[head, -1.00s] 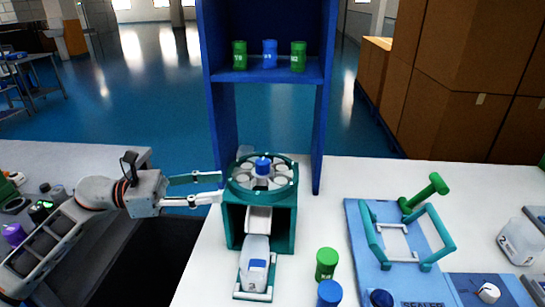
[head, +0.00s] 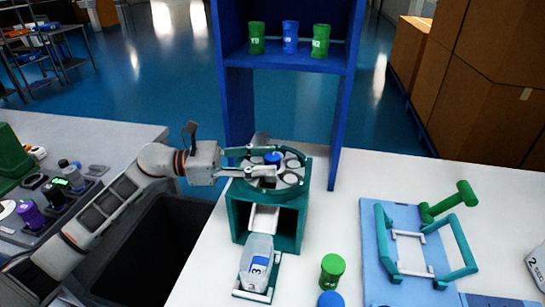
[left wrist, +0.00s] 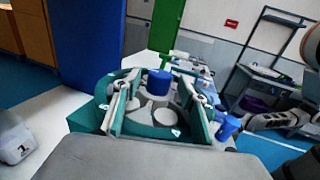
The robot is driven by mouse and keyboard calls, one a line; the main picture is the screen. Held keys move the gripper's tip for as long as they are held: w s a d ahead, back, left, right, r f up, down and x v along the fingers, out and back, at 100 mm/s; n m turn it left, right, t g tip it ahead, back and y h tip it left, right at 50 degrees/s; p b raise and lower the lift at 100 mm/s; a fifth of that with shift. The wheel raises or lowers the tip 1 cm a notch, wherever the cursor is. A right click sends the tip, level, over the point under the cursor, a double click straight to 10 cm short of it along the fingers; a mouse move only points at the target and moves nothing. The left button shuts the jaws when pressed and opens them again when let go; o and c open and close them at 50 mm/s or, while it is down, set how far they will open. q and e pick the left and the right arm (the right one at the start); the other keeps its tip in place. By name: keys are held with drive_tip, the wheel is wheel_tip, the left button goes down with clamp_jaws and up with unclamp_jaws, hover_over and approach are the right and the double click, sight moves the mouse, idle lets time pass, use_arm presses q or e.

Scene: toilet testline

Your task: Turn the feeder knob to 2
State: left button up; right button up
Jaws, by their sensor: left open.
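The feeder is a teal box (head: 236,212) with a round teal top holding a ring of pale round wells. Its blue knob (head: 272,157) stands at the centre of that top and also shows in the left wrist view (left wrist: 158,83). My left gripper (head: 273,161) is open above the feeder top, coming in from the left. In the left wrist view its fingers (left wrist: 157,92) lie on either side of the knob with gaps visible. I cannot read a number by the knob. A grey arm that looks like my right one shows at the right of the wrist view; its gripper is unclear.
A bottle marked 3 (head: 257,262) stands on a small tray before the feeder. A green-capped jar (head: 332,271) is to its right. A blue fixture (head: 400,275) with teal handles lies farther right. A blue shelf (head: 290,62) with several cups rises behind the feeder.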

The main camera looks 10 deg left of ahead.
use_arm(q)
drive_tip(key=shift+x, duration=1.05)
drive_tip(key=shift+w, duration=0.1)
use_arm(e)
drive_tip(key=shift+w+r, duration=0.25)
drive_tip(key=shift+r, duration=0.25)
